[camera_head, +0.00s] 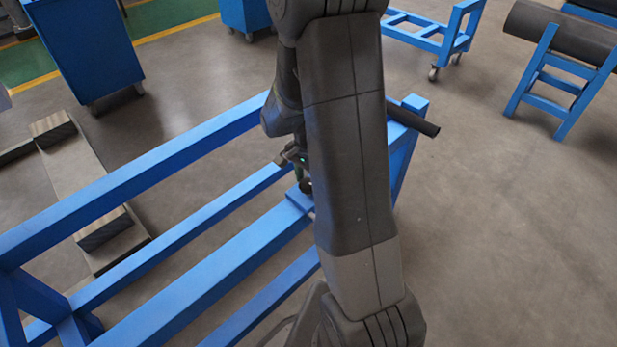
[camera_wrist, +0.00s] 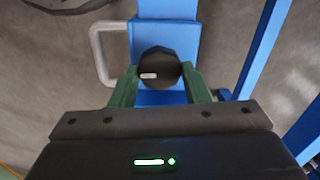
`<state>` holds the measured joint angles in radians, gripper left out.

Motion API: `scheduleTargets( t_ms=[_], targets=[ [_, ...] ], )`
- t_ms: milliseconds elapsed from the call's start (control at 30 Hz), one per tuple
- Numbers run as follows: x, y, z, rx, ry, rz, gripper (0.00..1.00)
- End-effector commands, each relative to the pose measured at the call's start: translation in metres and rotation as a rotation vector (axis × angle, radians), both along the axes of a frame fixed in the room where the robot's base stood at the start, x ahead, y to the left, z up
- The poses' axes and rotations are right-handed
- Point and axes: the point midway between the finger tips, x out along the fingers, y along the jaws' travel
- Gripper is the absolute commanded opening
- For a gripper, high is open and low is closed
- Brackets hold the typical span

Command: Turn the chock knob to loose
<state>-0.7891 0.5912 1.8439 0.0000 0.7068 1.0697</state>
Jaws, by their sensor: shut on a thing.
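The chock knob (camera_wrist: 159,66) is a round black knob with a short pale mark on its face, seen in the wrist view on a blue block (camera_wrist: 167,38). The pale mark lies roughly level, left of the knob's middle. My gripper (camera_wrist: 160,82) has its two green fingers on either side of the knob and is shut on it. In the head view my gripper (camera_head: 304,182) is small and partly hidden behind my arm, at the blue frame. The knob cannot be made out clearly there.
A pale handle (camera_wrist: 98,52) stands left of the knob. The blue frame (camera_head: 150,168) has long rails, and a dark bar (camera_head: 415,121) sticks out at its right end. A blue cabinet (camera_head: 85,45) and a blue trolley (camera_head: 440,38) stand behind.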

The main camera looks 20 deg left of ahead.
Motion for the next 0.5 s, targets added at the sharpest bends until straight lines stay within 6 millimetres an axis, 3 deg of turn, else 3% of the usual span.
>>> scheduleTargets(
  t_ms=[500],
  targets=[
    [0.0003,0.0015,0.0008,0.001,-0.001,0.489,0.2]
  ],
)
